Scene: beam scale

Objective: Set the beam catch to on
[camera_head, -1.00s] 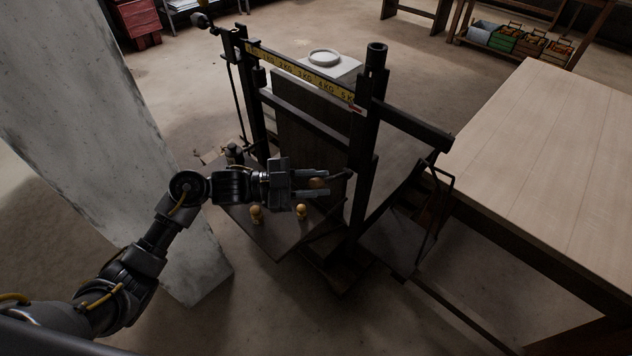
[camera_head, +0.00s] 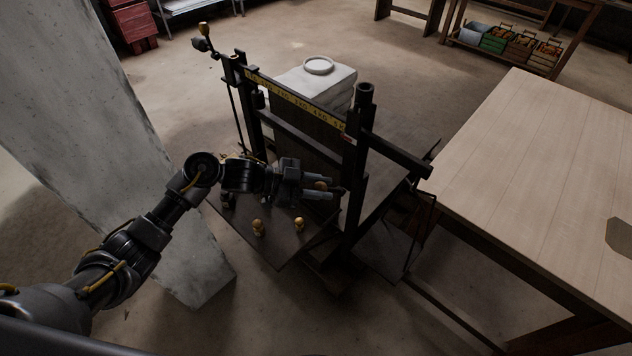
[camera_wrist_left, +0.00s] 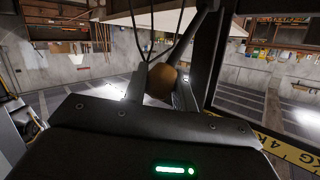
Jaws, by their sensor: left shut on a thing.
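The dark beam scale stands in the middle of the head view, its yellow beam (camera_head: 300,101) marked in KG between two posts. My left gripper (camera_head: 321,187) reaches in from the left, beside the right post (camera_head: 355,170) and below the beam. Its fingers are shut on a round brown knob, which shows between the fingertips in the left wrist view (camera_wrist_left: 161,80). Whether the catch is on or off cannot be told. My right gripper is not in view.
Small brass weights (camera_head: 258,227) stand on the scale's low shelf (camera_head: 270,248), under my left gripper. A pale sack (camera_head: 315,85) stands behind the beam. A concrete pillar (camera_head: 90,130) is close on the left. A wooden table (camera_head: 540,150) is on the right.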

